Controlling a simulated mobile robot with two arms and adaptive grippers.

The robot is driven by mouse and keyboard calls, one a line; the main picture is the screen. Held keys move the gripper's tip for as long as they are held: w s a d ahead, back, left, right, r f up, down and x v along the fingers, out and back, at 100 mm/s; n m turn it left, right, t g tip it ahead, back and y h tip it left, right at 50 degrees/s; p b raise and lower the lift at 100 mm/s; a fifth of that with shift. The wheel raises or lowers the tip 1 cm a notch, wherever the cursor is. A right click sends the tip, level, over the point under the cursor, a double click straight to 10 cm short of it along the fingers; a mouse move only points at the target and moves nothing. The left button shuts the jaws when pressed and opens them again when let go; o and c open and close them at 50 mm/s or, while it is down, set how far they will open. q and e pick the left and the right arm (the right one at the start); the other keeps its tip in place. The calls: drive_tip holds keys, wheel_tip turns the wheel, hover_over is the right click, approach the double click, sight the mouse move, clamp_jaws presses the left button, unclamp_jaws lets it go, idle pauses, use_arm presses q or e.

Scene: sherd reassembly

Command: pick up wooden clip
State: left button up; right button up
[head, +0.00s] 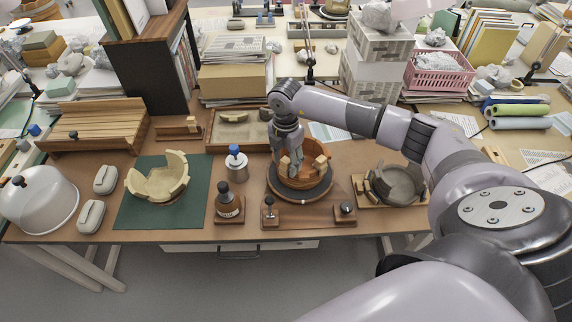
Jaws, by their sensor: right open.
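My right gripper (289,150) points down over a reddish-brown bowl (313,151) on a dark turntable (300,195). Its jaws are open at the bowl's left rim. Small pale wooden clips sit on the bowl, one (320,164) on the right and one (285,165) close by the gripper's fingers. The fingers partly cover the nearer clip, and I cannot tell whether they touch it. The bowl's far left side is hidden behind the gripper. My left gripper is not in view.
A jar with a blue knob (236,164) and a dark stamp-like tool (229,205) stand left of the turntable. A cream sherd bowl (158,180) lies on a green mat (132,212). A grey bowl (395,186) stands right. A shallow tray (258,146) lies behind.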

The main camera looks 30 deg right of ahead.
drive_tip(key=c, duration=0.8)
drive_tip(key=shift+c, duration=0.2)
drive_tip(key=shift+r, duration=0.15)
